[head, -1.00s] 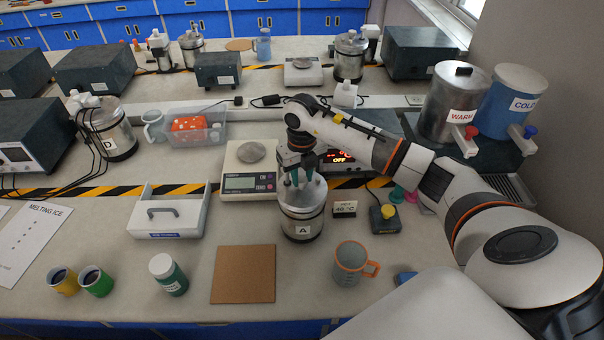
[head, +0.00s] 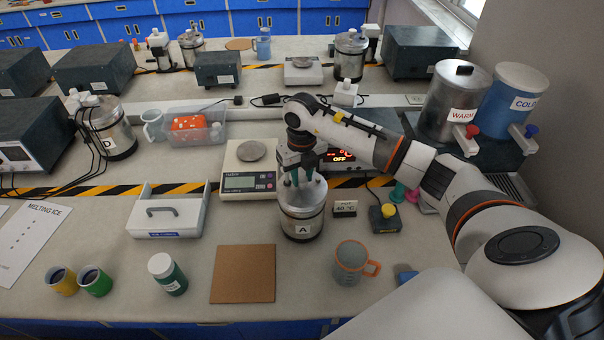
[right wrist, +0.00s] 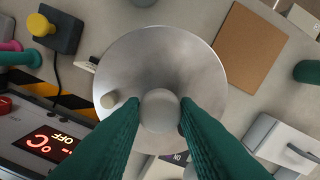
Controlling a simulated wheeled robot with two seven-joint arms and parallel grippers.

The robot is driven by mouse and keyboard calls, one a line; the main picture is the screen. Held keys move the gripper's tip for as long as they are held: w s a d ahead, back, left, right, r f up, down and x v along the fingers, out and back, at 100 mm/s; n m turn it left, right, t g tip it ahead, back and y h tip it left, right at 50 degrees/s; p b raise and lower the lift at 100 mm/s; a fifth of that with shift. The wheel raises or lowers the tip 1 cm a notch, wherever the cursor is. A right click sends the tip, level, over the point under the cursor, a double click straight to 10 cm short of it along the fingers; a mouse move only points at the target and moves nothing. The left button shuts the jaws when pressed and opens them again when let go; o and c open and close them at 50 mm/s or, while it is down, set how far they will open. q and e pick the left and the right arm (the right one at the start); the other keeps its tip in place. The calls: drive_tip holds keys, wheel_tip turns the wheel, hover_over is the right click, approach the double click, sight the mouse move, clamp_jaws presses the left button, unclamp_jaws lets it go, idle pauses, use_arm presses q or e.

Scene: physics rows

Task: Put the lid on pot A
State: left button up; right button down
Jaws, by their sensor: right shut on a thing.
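Pot A (head: 302,226) is a metal pot with a black band and a label "A", standing upright on the bench. The lid (right wrist: 205,78) is a round metal disc with a knob (right wrist: 160,108) in the right wrist view. In the head view the lid (head: 312,192) is at the top of pot A. My right gripper (head: 302,180) points down over the pot, its green fingers shut on the lid's knob. Whether the lid's rim is fully seated all round cannot be told. My left gripper is not in view.
A brown board (head: 243,274) lies front left. A yellow-button box (head: 385,218) and a small sign (head: 345,208) are close on the right.

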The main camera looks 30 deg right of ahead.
drive_tip(key=shift+f+b, duration=0.25)
drive_tip(key=shift+b, duration=0.05)
idle(0.5)
drive_tip(key=c, duration=1)
unclamp_jaws()
drive_tip(key=shift+c, duration=0.2)
drive_tip(key=shift+r+p, duration=2.55)
drive_tip(key=shift+r, duration=1.45)
drive_tip(key=shift+f, duration=0.1)
